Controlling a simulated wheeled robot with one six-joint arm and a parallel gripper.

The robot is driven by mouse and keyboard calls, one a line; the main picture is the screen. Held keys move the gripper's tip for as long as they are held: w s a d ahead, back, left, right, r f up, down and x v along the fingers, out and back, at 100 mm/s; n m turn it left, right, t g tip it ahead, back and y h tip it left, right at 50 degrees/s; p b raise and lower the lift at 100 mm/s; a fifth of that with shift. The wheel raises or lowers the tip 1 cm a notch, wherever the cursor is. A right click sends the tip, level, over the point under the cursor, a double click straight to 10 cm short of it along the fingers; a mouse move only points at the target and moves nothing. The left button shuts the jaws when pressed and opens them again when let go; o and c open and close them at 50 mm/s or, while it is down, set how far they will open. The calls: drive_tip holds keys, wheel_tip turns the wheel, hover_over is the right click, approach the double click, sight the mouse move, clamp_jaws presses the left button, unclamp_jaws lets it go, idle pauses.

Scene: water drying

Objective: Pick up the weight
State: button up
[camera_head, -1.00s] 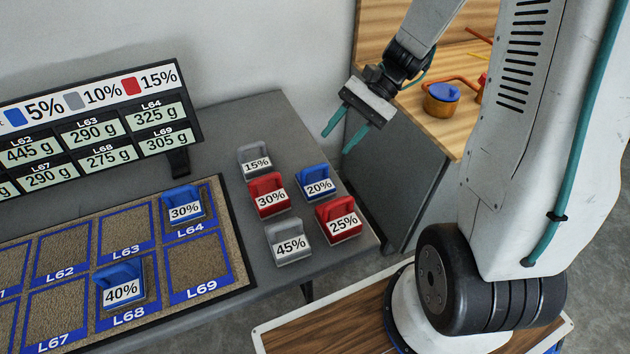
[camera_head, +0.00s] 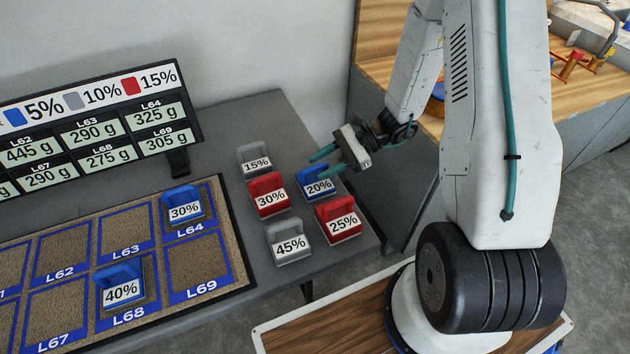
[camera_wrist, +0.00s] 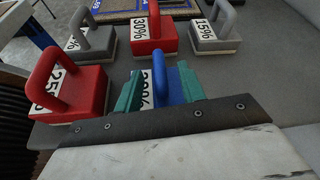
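The blue 20% weight (camera_head: 316,182) stands on the grey table, at the right of a group of weights. My gripper (camera_head: 316,164) is low over its far side, with its two teal fingers apart. In the wrist view the blue weight (camera_wrist: 161,76) shows between the teal fingers, with its upright handle in the gap. The gripper is open; I cannot tell whether a finger touches the weight. The weight's lower part is partly hidden by the gripper in the wrist view.
Close by stand the red 25% (camera_head: 339,222), red 30% (camera_head: 267,194), grey 15% (camera_head: 254,159) and grey 45% (camera_head: 288,240) weights. A mat (camera_head: 240,262) with blue-framed squares lies left, holding blue 30% (camera_head: 182,203) and 40% (camera_head: 120,285) weights. A display board (camera_head: 95,130) stands behind.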

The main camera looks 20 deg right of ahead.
drive_tip(key=shift+x, duration=0.9)
drive_tip(key=shift+c, duration=0.3)
clamp_jaws()
drive_tip(key=shift+w+r, duration=0.1)
